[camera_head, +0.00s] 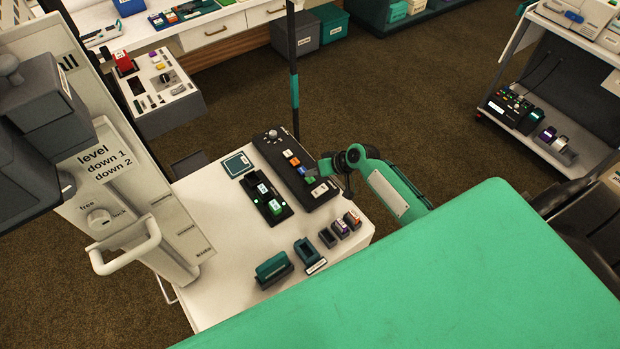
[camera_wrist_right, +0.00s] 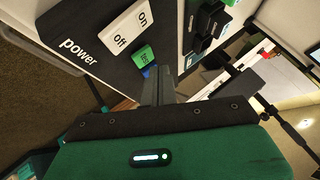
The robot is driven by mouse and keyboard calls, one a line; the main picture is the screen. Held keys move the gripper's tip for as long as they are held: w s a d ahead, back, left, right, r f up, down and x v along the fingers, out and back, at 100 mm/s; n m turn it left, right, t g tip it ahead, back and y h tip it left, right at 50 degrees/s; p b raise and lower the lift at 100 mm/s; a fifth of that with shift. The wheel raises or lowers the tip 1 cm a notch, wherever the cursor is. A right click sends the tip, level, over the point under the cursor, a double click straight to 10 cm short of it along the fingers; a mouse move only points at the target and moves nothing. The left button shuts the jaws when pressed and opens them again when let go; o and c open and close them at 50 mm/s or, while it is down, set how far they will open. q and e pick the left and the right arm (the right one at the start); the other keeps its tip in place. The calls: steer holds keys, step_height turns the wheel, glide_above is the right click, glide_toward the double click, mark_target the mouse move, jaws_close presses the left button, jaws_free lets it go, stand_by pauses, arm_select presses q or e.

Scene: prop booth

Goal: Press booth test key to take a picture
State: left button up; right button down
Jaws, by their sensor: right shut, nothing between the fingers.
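The black booth console (camera_head: 272,147) lies on the white cart top, with a row of coloured keys. In the right wrist view, the green key (camera_wrist_right: 145,57), whose lettering looks like "test", sits between a white on/off switch (camera_wrist_right: 127,32) and a blue key (camera_wrist_right: 150,72). My right gripper (camera_wrist_right: 160,82) is shut and empty, its fingertips close by the green and blue keys. I cannot tell whether they touch. My left gripper is not in view.
A black holder (camera_head: 262,186) with green-and-white blocks stands beside the console. Several small dark holders (camera_head: 304,251) stand on the cart's front. A thin dark pole (camera_head: 294,85) rises behind, and a grey panel with a white handle (camera_head: 125,250) is at left.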

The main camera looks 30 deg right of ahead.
mark_target(313, 180)
steer(key=shift+f, duration=0.15)
steer(key=shift+f+b, duration=0.3)
steer(key=shift+b, duration=0.05)
steer(key=shift+f+b, duration=0.35)
steer(key=shift+f, duration=0.05)
stand_by(0.7)
steer(key=shift+r, duration=0.1)
steer(key=shift+r+p, duration=0.75)
step_height(313, 180, up, 5)
steer(key=p, duration=0.4)
stand_by(0.9)
